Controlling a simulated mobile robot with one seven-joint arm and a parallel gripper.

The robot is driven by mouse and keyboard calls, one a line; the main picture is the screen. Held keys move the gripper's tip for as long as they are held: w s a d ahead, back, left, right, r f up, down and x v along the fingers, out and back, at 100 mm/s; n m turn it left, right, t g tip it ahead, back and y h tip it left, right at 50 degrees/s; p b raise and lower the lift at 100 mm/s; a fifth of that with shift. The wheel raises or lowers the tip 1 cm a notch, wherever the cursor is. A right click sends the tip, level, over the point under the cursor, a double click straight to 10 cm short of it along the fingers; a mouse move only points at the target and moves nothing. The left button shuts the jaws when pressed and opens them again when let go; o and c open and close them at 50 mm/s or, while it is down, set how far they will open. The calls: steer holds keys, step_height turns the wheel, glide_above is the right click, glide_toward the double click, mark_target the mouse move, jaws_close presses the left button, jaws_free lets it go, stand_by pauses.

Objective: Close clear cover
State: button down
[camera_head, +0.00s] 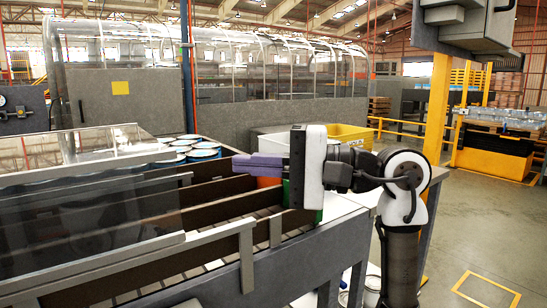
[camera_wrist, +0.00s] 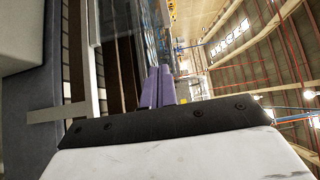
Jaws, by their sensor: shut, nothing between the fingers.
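A clear cover (camera_head: 95,230) with a grey lower rail stands over the left part of the roller conveyor; a second clear panel (camera_head: 85,148) rises behind it. I cannot tell whether these are one hinged cover. My gripper (camera_head: 238,166) is shut and empty, its purple fingers pointing left over the conveyor's right part. A gap separates the fingertips from the clear panels' right ends. In the wrist view the purple fingers (camera_wrist: 158,88) lie side by side, with a clear panel (camera_wrist: 108,20) beyond them to the upper left.
Round blue-rimmed cans (camera_head: 195,150) stand behind the conveyor. Dark dividers (camera_head: 150,203) and a grey front rail (camera_head: 200,240) run along it. A yellow bin (camera_head: 355,134), an orange container (camera_head: 268,182) and a green container (camera_head: 308,200) are near my arm.

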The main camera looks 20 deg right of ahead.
steer(key=a+p, duration=0.2)
steer(key=a, duration=0.5)
steer(key=shift+w+a, duration=0.15)
steer(key=shift+w, duration=0.15)
